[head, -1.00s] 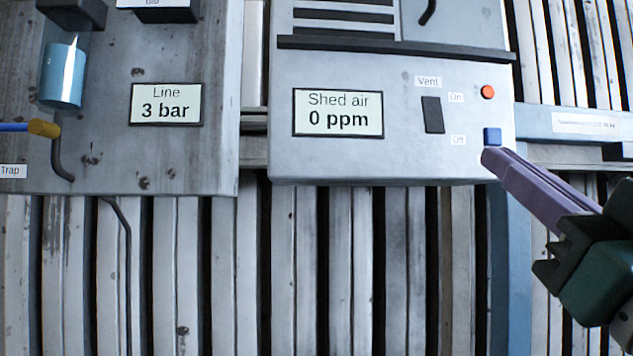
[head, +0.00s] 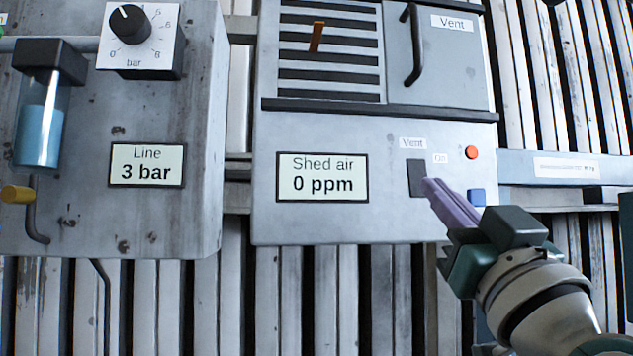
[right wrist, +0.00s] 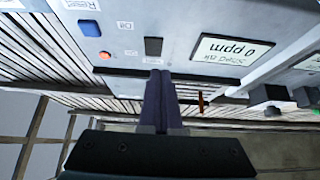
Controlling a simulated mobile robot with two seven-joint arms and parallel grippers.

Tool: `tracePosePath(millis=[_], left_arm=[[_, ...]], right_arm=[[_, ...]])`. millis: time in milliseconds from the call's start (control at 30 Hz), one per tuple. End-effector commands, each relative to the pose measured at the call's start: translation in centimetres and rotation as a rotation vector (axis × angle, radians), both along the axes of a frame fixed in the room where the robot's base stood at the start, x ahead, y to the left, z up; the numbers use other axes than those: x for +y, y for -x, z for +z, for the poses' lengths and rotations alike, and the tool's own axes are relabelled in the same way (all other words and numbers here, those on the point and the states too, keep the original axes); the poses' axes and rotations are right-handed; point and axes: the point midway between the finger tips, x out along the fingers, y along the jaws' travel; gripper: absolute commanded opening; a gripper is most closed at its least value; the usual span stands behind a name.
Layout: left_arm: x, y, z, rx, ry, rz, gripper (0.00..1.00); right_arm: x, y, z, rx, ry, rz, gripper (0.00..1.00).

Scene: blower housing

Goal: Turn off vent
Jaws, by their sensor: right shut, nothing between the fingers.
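The black Vent rocker switch (head: 416,178) is on the grey Shed air panel, with an On label (head: 440,158) at its upper right. My right gripper (head: 428,184) is shut and empty, its purple fingertips overlapping the switch's lower right edge in the head view. The Off label is hidden there. In the right wrist view the scene is upside down; the switch (right wrist: 153,46) and Off label (right wrist: 125,25) show just beyond the fingertips (right wrist: 160,73). I cannot tell whether they touch the switch, or which way it is set. My left gripper is out of view.
A red button (head: 471,153) and a blue button (head: 477,197) sit right of the switch. The display (head: 322,177) reads 0 ppm. Above are a ledge (head: 380,110), a grille with an orange strip (head: 316,37), and a handled Vent door (head: 440,65).

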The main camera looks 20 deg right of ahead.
Motion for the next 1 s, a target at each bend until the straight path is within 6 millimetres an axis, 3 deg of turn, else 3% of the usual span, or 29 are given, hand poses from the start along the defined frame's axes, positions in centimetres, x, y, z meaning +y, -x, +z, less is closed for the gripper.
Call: tracePosePath(millis=[100,300,733,867,1000], left_arm=[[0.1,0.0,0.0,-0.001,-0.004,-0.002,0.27],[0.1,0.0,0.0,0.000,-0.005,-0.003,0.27],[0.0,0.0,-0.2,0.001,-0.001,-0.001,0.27],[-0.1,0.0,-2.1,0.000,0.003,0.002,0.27],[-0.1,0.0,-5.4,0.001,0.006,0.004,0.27]], right_arm=[[-0.4,-1.8,-0.5,0.002,0.005,0.000,0.00],[-0.7,-3.3,-0.9,0.002,0.003,0.001,0.00],[-0.8,-3.5,-1.1,-0.001,0.002,0.000,0.00],[-0.8,-3.7,-1.8,-0.030,0.009,0.001,0.00],[-0.9,-3.9,-2.6,-0.099,0.026,-0.001,0.00]])
